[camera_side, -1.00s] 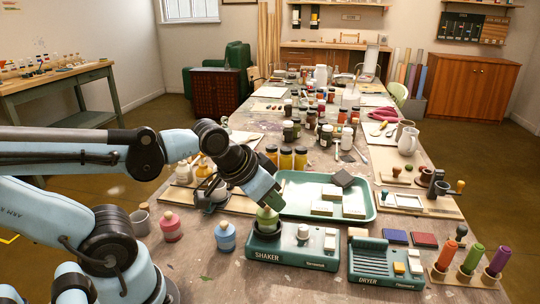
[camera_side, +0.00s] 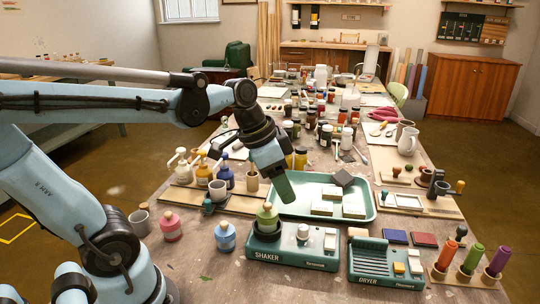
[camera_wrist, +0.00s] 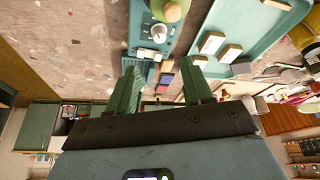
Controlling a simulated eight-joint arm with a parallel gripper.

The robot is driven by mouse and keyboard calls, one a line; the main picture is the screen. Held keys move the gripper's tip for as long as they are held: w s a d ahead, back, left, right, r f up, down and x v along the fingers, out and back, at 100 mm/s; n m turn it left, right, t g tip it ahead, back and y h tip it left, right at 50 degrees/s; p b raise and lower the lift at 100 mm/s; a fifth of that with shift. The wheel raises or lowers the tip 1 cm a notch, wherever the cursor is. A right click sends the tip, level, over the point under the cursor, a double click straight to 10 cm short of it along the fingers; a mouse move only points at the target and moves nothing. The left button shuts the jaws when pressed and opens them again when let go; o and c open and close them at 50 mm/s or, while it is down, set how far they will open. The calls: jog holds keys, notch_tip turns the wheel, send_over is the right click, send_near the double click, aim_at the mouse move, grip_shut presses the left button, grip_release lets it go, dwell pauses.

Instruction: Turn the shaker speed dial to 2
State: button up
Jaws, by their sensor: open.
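The teal shaker (camera_side: 288,257) stands at the table's front, with a round white dial (camera_side: 303,232) on its top. The dial also shows in the wrist view (camera_wrist: 158,33); the number it points at is too small to read. A green bottle (camera_side: 267,216) sits upright in the shaker's dark cup, left of the dial. It is partly cut off in the wrist view (camera_wrist: 170,9). My gripper (camera_side: 286,190) is open and empty, raised above and behind the shaker. Its two green fingers (camera_wrist: 160,88) stand apart in the wrist view.
A teal dryer (camera_side: 385,264) stands just right of the shaker. A green tray (camera_side: 365,190) with white blocks lies behind. Red (camera_side: 171,226) and blue (camera_side: 225,237) bottles stand to the left, and pump bottles (camera_side: 217,190) farther back.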

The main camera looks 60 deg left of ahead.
aim_at(303, 227)
jog(key=shift+x, duration=6)
grip_shut()
